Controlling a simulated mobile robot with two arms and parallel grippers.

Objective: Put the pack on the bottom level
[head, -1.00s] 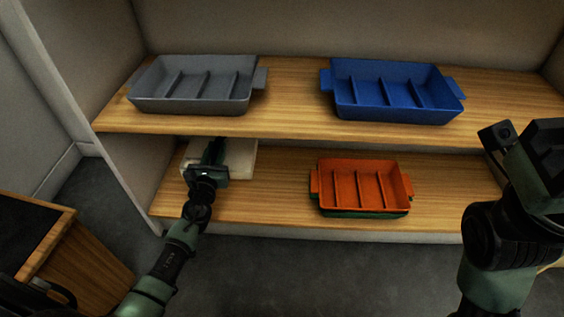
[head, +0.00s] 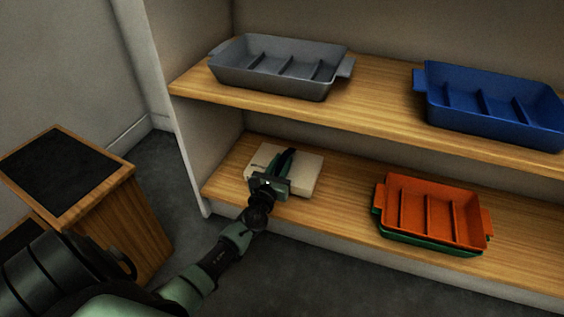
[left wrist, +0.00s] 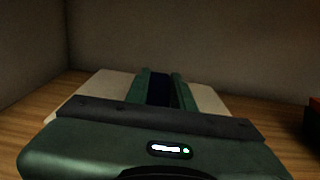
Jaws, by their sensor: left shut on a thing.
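The pack (head: 306,172) is a flat, whitish box lying at the left end of the shelf's bottom level (head: 345,203). My left gripper (head: 284,160) reaches in from the front and is shut on the pack's dark middle part. In the left wrist view, the green fingers (left wrist: 161,88) stand on either side of a dark blue strip, with the pale pack (left wrist: 98,88) showing on both sides. The pack appears to rest on the wood, though its underside is hidden. My right gripper is out of view.
An orange tray (head: 428,210) sits on a green tray (head: 408,242) to the right on the bottom level. Above are a grey tray (head: 275,75) and a blue tray (head: 490,105). A dark-topped wooden cabinet (head: 60,175) stands left. Bare wood lies between pack and orange tray.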

